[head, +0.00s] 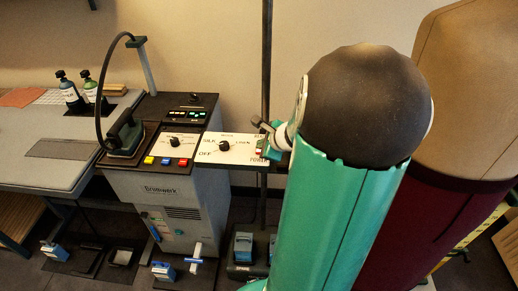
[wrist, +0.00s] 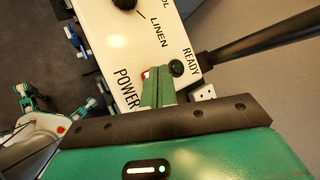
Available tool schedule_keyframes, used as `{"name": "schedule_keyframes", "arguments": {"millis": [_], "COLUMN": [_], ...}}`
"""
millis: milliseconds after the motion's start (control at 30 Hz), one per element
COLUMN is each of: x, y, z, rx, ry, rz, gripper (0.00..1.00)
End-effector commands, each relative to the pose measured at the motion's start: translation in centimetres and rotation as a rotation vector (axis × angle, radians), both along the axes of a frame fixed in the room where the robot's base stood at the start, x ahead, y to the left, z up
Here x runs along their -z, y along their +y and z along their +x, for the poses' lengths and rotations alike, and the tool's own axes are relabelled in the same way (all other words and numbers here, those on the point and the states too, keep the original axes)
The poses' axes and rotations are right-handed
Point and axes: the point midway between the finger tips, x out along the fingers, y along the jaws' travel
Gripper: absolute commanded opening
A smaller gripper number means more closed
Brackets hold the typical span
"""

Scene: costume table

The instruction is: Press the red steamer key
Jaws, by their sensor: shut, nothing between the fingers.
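The red key (head: 183,162) is at the right end of a row with a yellow key (head: 150,160) and a blue key (head: 166,161) on the front of the steamer's dark top. It is not in the wrist view. My gripper (wrist: 158,72) is shut and empty, over the POWER and READY end of the white control panel (wrist: 130,45). A small red and white part (wrist: 146,73) shows beside its fingertips, partly hidden. In the head view, my gripper is to the right of the red key, mostly hidden by my arm.
The steamer (head: 160,205) has a black hose and an iron (head: 123,135) standing left of the keys. The panel's dial (head: 224,146) lies between the keys and my gripper. A dark pole (head: 266,60) rises behind the panel. Bottles (head: 70,92) stand at left.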

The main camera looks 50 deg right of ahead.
Motion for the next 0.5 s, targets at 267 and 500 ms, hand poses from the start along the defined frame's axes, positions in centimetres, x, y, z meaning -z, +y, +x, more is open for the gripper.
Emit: {"name": "schedule_keyframes", "arguments": {"millis": [267,500], "x": [0.1,-0.9], "y": [0.0,0.0], "z": [0.0,0.0], "rx": [0.001,0.0], "ry": [0.0,0.0], "rz": [0.001,0.0], "gripper": [0.0,0.0]}}
